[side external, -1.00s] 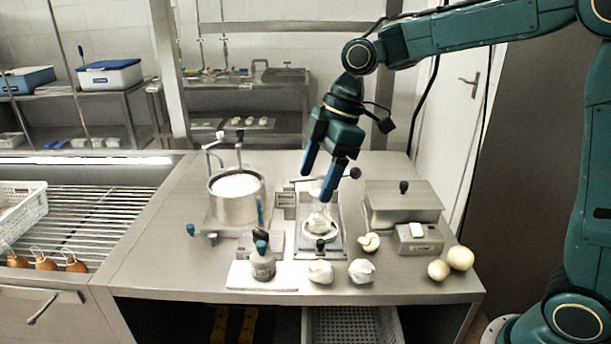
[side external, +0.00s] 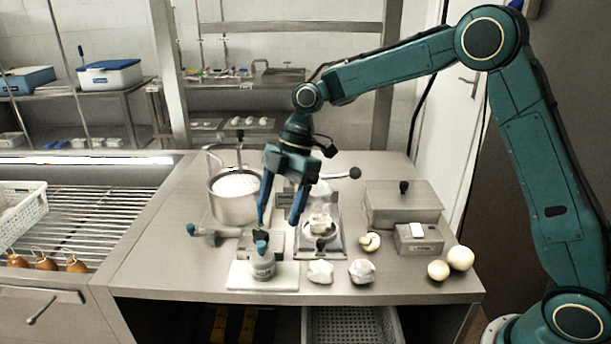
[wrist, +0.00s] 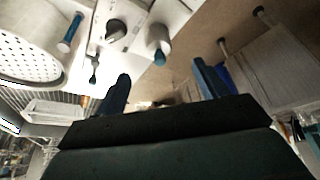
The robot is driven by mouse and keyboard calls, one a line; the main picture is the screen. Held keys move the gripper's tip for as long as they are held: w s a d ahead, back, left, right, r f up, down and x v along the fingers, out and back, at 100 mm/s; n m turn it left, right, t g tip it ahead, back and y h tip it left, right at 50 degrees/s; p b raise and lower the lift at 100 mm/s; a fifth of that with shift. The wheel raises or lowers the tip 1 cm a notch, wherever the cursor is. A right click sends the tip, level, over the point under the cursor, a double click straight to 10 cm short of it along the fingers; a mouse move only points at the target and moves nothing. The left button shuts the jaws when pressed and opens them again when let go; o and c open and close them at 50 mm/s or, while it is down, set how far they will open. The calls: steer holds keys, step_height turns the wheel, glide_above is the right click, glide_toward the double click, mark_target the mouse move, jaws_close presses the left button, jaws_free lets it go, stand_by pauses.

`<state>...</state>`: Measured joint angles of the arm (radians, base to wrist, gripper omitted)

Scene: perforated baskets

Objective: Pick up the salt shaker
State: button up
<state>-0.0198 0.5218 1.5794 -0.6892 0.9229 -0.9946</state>
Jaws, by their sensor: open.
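A small grey shaker with a teal-blue top (side external: 263,265), which looks like the salt shaker, stands upright on a white board (side external: 285,277) near the table's front edge. In the wrist view, what looks like the same shaker (wrist: 157,38) shows at the upper middle, beyond the fingers. My gripper (side external: 278,222) is open and empty, with its blue fingers pointing down. In the side view it appears above and slightly right of the shaker, apart from it. My gripper's two fingers also show spread apart in the wrist view (wrist: 161,82).
A metal pot (side external: 234,205) stands behind left, with a blue-ended tool (side external: 203,231) lying before it. A metal stand (side external: 321,240) holds a pale lump just right. Pale lumps (side external: 320,271) lie beside the board. A lidded box (side external: 403,207) stands at right.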

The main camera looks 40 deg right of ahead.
mark_target(262, 259)
steer(key=x, duration=0.7)
steer(key=shift+a+f, duration=0.15)
steer(key=shift+f, duration=0.25)
steer(key=shift+f, duration=0.1)
steer(key=shift+x, duration=2.45)
steer(key=shift+w+a, duration=0.15)
steer(key=shift+c, duration=0.2)
steer(key=c, duration=1.1)
